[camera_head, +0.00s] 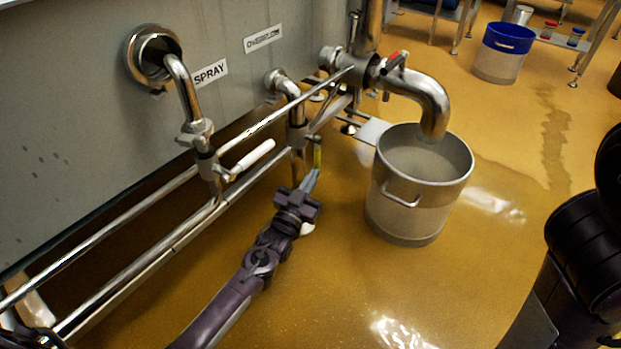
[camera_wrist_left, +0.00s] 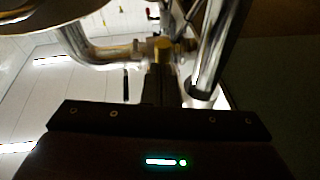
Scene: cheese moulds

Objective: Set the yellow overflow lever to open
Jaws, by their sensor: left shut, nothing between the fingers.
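The yellow overflow lever (camera_head: 317,157) hangs roughly upright beside the overflow pipe (camera_head: 297,128), below the OVERFLOW label (camera_head: 262,38). My left gripper (camera_head: 312,180) is shut and empty, its fingertips at the lever's lower end. Whether they touch it I cannot tell. In the left wrist view the shut fingers (camera_wrist_left: 158,85) point at a small yellow patch (camera_wrist_left: 162,45), likely the lever's end, in front of the pipework. The valve body is partly hidden behind the rail. My right gripper is out of view.
The spray pipe (camera_head: 184,90) has a valve with a white lever (camera_head: 254,155) left of my gripper. Long metal rails (camera_head: 130,226) run along the tank. A steel bucket (camera_head: 392,222) stands right, under a large outlet with a red handle (camera_head: 396,60). Floor between is clear.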

